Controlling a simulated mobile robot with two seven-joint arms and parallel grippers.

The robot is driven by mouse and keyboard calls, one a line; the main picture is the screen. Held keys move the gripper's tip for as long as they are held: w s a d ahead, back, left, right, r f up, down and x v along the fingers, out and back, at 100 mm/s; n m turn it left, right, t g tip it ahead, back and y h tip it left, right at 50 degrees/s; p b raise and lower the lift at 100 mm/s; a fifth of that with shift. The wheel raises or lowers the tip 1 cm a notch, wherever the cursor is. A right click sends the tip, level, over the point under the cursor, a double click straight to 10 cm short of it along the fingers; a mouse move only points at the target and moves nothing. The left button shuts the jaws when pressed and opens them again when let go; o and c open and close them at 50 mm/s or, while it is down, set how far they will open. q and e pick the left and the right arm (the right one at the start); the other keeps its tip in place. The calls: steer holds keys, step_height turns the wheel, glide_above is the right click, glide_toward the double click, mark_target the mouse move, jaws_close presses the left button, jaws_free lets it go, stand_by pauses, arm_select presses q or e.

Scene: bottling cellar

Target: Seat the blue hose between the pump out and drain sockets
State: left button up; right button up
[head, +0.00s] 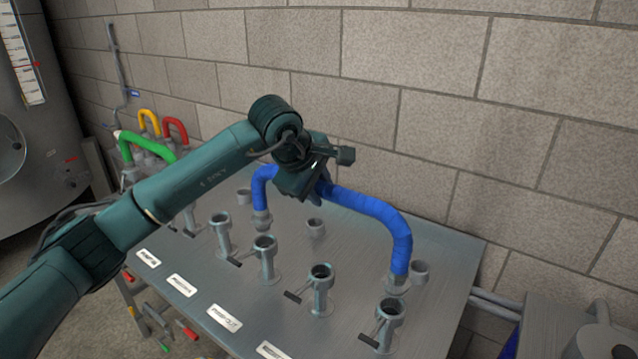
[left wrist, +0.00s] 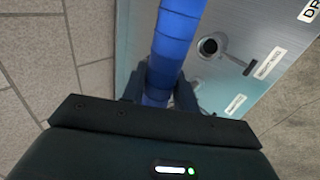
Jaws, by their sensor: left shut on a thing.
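The blue hose (head: 365,205) is an arch with grey end fittings, above the steel bench. My left gripper (head: 318,188) is shut on its upper span, left of the middle. In the left wrist view the hose (left wrist: 175,40) runs between the fingers (left wrist: 158,93). The hose's left end (head: 262,220) shows just behind a valved socket (head: 264,243). Its right end (head: 397,283) shows behind the rightmost front socket (head: 390,312), beside a rear socket (head: 420,270). I cannot tell whether either end touches a socket. The labels are too small to read surely. My right gripper is not in view.
Other sockets (head: 320,272) with dark side handles stand on the bench (head: 440,285). Green (head: 148,146), yellow (head: 150,120) and red (head: 176,128) hoses stand at the back left. A block wall (head: 480,130) rises close behind. A steel tank (head: 40,150) stands far left.

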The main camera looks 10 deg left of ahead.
arm_select(q)
steer(key=shift+f, duration=0.55)
steer(key=shift+f+b, duration=0.6)
steer(key=shift+f, duration=0.25)
step_height(320, 180, down, 3)
steer(key=b, duration=0.2)
steer(key=shift+b, duration=0.4)
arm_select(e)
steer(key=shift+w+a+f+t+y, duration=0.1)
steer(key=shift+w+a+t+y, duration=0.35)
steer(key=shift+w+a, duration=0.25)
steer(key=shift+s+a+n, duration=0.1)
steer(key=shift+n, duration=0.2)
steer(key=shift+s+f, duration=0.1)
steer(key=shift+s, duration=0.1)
arm_select(q)
steer(key=shift+f+b, duration=0.45)
steer(key=shift+f, duration=0.05)
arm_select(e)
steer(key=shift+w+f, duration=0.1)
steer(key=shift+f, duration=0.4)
